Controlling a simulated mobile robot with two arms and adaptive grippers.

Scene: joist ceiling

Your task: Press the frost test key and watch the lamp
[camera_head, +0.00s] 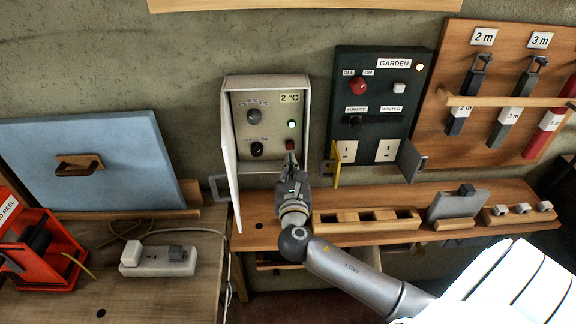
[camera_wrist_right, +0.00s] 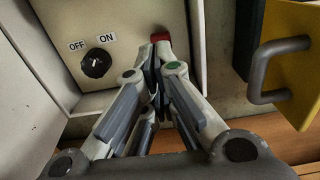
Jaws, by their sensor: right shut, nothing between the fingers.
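The pale grey control box (camera_head: 237,98) hangs on the wall with its door (camera_head: 229,168) swung open to the left. On its panel are a "2 °C" display, two dark knobs, a bright green lamp (camera_head: 292,124) that looks lit, and a small red key (camera_head: 290,145) below it. My right gripper (camera_head: 291,162) is shut and empty, its fingertips just below the red key. In the right wrist view the fingertips (camera_wrist_right: 158,55) overlap the red key (camera_wrist_right: 160,37); I cannot tell whether they touch or press it. My left gripper is not in view.
A dark "GARDEN" panel (camera_head: 344,87) is right of the box, with a yellow flap (camera_head: 336,165) near my gripper. A wooden shelf (camera_head: 257,235) with a slotted block (camera_head: 325,228) lies below. A workbench (camera_head: 195,252) with a red reel stands at left.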

